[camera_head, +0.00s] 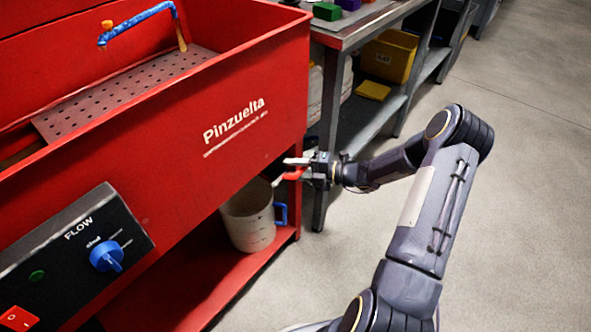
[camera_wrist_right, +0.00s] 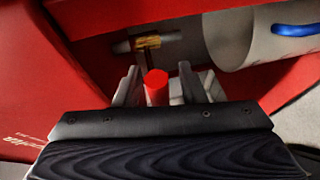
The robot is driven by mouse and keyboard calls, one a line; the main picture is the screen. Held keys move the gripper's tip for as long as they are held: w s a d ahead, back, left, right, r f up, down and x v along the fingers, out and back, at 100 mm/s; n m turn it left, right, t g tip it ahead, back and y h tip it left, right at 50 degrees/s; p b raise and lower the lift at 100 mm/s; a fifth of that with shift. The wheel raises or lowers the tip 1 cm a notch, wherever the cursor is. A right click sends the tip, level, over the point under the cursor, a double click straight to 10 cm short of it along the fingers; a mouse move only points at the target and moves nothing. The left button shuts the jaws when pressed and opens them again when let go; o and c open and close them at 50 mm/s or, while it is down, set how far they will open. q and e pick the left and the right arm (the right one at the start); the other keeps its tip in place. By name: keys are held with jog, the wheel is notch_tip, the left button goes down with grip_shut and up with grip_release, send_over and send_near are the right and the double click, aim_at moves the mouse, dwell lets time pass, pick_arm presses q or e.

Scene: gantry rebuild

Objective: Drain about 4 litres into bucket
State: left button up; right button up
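The white bucket (camera_head: 247,222) with a blue handle stands upright on the red lower shelf under the red washer tank (camera_head: 150,130). Marks show on its side; its contents are hidden. It also shows at the top right of the wrist view (camera_wrist_right: 232,42). In the wrist view a brass valve (camera_wrist_right: 148,42) sits on a grey pipe, with a red lever (camera_wrist_right: 156,88) pointing towards me. My right gripper (camera_wrist_right: 172,85) is open, its fingers on either side of the lever with a gap visible on the right. In the head view this gripper (camera_head: 294,167) is at the tank's lower right corner. My left gripper is out of view.
A FLOW panel with a blue knob (camera_head: 106,256) and a red switch (camera_head: 18,318) is at the front left. A blue spout (camera_head: 138,20) hangs over the perforated tray (camera_head: 125,90). A grey workbench (camera_head: 345,38) stands behind my arm. The floor at right is clear.

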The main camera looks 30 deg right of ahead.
grip_shut()
dwell(0.3)
jog(key=f+m+p, duration=0.1)
jog(key=m+y+p, duration=0.1)
jog(key=p, duration=0.1)
jog(key=shift+s+a+f, duration=0.1)
jog(key=shift+a+f, duration=0.05)
jog(key=shift+f, duration=0.25)
jog(key=shift+s+a+f+m+t+y, duration=0.1)
jog(key=shift+a+f+m+t+y, duration=0.2)
jog(key=shift+f+m, duration=0.45)
jog(key=shift+s+a+f+m+t+y, duration=0.15)
jog(key=shift+a+f+m+t+y, duration=0.2)
jog(key=shift+m, duration=0.7)
jog(key=shift+s+a+f+m+t+y, duration=0.1)
jog(key=shift+a+f+m+t+y, duration=0.2)
jog(key=shift+f+m, duration=0.45)
jog(key=shift+r+m, duration=0.1)
jog(key=shift+m, duration=0.15)
